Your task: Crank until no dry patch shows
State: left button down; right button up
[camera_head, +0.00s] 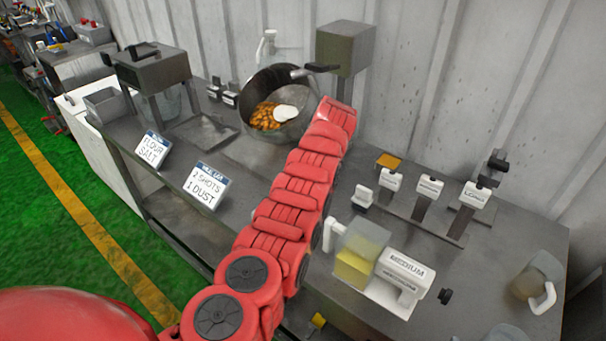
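A dark, tilted, open drum (256,84) stands at the back of the bench. Brown-orange pieces (264,117) and a white patch (286,113) show inside it. A dark handle-like bar (321,68) sticks out at the drum's upper right, by a grey box on a post (346,48). One of my red arms runs from the bottom left up to the drum's right side. Its end covers part of the rim, and no gripper fingers show. I cannot tell whether it touches a crank. My other gripper is not visible.
Two sign cards (206,186) stand at the front left; one reads "2 shots 1 dust". A white dispenser marked "Medium" (405,270) with yellow liquid stands right of my arm. Several labelled white levers (428,187) stand behind it. A clear jug (541,281) sits far right.

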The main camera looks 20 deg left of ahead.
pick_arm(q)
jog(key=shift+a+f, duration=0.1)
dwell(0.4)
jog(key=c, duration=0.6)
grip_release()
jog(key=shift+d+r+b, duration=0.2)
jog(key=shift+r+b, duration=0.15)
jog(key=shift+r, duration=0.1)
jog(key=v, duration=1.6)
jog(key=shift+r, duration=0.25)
